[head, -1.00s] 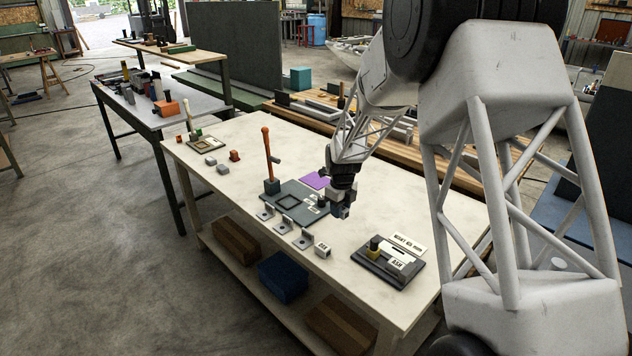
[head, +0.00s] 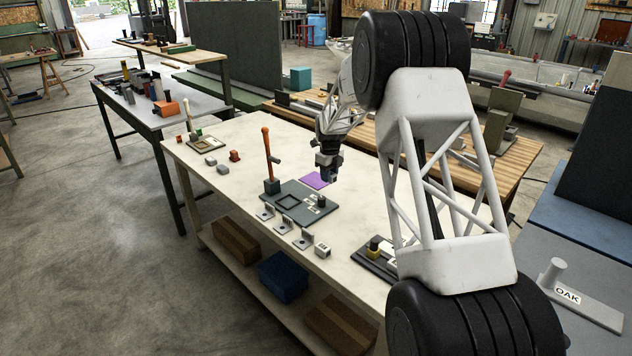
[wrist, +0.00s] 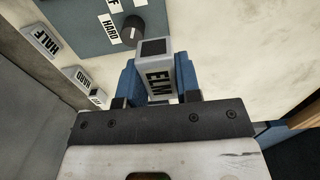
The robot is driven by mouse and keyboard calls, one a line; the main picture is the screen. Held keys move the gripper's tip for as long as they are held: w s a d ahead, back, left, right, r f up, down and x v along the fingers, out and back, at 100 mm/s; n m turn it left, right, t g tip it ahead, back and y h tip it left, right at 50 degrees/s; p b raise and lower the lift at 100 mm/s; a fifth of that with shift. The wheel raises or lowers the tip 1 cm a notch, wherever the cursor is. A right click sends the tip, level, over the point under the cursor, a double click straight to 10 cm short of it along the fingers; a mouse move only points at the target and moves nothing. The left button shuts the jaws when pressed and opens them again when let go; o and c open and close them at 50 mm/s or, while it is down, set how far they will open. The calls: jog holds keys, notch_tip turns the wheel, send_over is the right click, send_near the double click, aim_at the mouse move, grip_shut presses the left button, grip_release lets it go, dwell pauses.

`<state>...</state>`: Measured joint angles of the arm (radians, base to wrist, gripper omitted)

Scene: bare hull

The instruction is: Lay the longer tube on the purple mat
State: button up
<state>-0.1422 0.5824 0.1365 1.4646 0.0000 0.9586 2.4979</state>
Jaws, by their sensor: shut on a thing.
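My gripper (head: 329,174) is above the white table, at the right edge of the purple mat (head: 315,181) in the head view. In the wrist view my gripper (wrist: 160,85) has its blue fingers shut on a grey square-section piece labelled ELM (wrist: 158,72) with a dark end face. I cannot tell whether this piece is the longer tube; its length is foreshortened. The mat looks empty where it shows. No second tube can be made out for certain.
A dark grey plate (head: 300,208) with a square recess and a round knob (head: 321,200) lies in front of the mat. An orange-handled upright (head: 268,160) stands at its left. Several small brackets (head: 283,226) line its front.

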send_over(321, 182)
jog(key=shift+s+r, duration=0.1)
dwell(0.5)
dwell(0.4)
jog(key=shift+f, duration=3.1)
jog(key=shift+f, duration=0.1)
jog(key=shift+f, duration=1.8)
jog(key=shift+f, duration=0.1)
jog(key=o, duration=0.9)
